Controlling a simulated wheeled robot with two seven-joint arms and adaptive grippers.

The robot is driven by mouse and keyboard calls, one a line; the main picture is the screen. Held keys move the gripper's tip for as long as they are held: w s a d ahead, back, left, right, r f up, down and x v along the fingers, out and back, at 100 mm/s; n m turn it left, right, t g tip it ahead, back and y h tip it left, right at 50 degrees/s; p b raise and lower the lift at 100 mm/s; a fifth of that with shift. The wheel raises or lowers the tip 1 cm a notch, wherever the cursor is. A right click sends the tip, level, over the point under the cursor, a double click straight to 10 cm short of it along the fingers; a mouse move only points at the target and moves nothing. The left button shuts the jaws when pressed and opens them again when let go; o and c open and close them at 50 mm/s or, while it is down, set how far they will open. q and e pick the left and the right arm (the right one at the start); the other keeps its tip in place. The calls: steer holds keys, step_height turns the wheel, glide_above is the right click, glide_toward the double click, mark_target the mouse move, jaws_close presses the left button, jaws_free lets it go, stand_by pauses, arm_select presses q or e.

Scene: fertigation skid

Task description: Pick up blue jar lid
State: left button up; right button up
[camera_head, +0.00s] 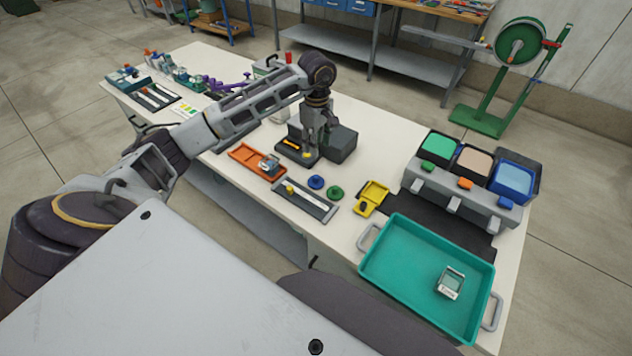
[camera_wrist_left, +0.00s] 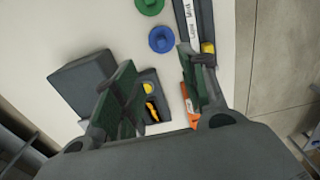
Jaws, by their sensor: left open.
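The blue jar lid (camera_head: 316,182) lies flat on the white table beside a green lid (camera_head: 335,193). In the left wrist view the blue lid (camera_wrist_left: 162,39) is ahead of the fingers, near the top, with the green lid (camera_wrist_left: 149,5) beyond it. My left gripper (camera_head: 318,139) points down over the dark tray and grey block, behind and apart from the blue lid. Its fingers (camera_wrist_left: 160,85) are spread, with nothing held between them. My right gripper is in neither view.
A dark tray with yellow pieces (camera_wrist_left: 151,112) and a grey block (camera_head: 341,145) are by the gripper. An orange tray (camera_head: 243,154), grey slotted holder (camera_head: 318,207), yellow tray (camera_head: 376,191), lidded bins (camera_head: 438,147) and teal tray (camera_head: 400,287) stand around the lids.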

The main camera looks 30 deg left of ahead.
arm_select(q)
glide_above(316, 176)
steer(key=f, duration=0.7)
steer(key=shift+w+f, duration=0.1)
steer(key=shift+w, duration=0.15)
steer(key=shift+f+p, duration=0.3)
steer(key=shift+f, duration=0.3)
steer(key=shift+a+f, duration=0.1)
steer(key=shift+f, duration=0.05)
steer(key=shift+s+f+p, duration=0.25)
steer(key=shift+f+p, duration=0.1)
steer(key=shift+f, duration=2.25)
steer(key=c, duration=0.8)
steer(key=shift+c, duration=0.7)
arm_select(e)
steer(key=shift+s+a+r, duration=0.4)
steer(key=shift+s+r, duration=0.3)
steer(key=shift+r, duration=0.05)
